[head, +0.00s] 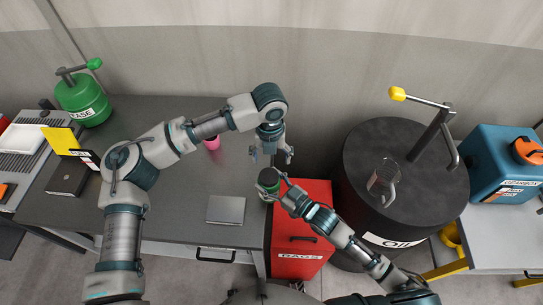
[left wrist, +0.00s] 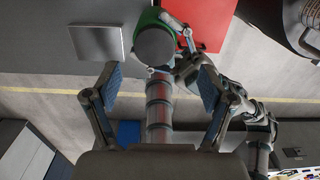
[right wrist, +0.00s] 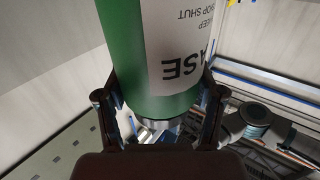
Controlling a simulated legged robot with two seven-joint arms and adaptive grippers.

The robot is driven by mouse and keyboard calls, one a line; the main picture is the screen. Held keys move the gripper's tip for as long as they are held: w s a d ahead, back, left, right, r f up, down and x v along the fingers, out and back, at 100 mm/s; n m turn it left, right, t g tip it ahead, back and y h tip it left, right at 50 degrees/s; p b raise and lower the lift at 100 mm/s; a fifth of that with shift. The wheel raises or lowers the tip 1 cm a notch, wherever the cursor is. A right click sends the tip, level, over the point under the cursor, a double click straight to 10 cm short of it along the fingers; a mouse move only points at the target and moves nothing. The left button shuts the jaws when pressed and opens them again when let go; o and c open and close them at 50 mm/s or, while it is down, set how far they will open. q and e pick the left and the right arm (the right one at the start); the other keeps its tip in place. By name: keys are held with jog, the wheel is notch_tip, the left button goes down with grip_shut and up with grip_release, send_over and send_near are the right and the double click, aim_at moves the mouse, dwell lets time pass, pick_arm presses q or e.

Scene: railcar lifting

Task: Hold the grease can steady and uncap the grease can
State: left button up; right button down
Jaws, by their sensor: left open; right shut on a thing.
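The grease can (head: 265,188) is a green cylinder with a dark grey round cap (head: 268,176) on top. My right gripper (head: 272,191) is shut on its body and holds it beside the table's right edge. In the right wrist view the green can (right wrist: 130,50) fills the space between the fingers, with its white label upside down. My left gripper (head: 271,157) is open and empty, pointing down just above the can. In the left wrist view the cap (left wrist: 155,47) shows just beyond the open left fingers (left wrist: 158,80), apart from them.
A grey table (head: 150,205) carries a metal plate (head: 226,210), a pink item (head: 212,143) and a green grease container (head: 83,100) at the back left. A red rags box (head: 303,225) and a black oil drum (head: 405,165) stand right of the table.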

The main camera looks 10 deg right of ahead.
aim_at(271, 175)
pick_arm(q)
jog(key=shift+s+f, duration=0.25)
jog(key=f, duration=0.6)
jog(key=shift+a+f, duration=0.1)
jog(key=shift+a, duration=0.1)
jog(key=shift+d+f, duration=0.1)
jog(key=shift+f, duration=0.5)
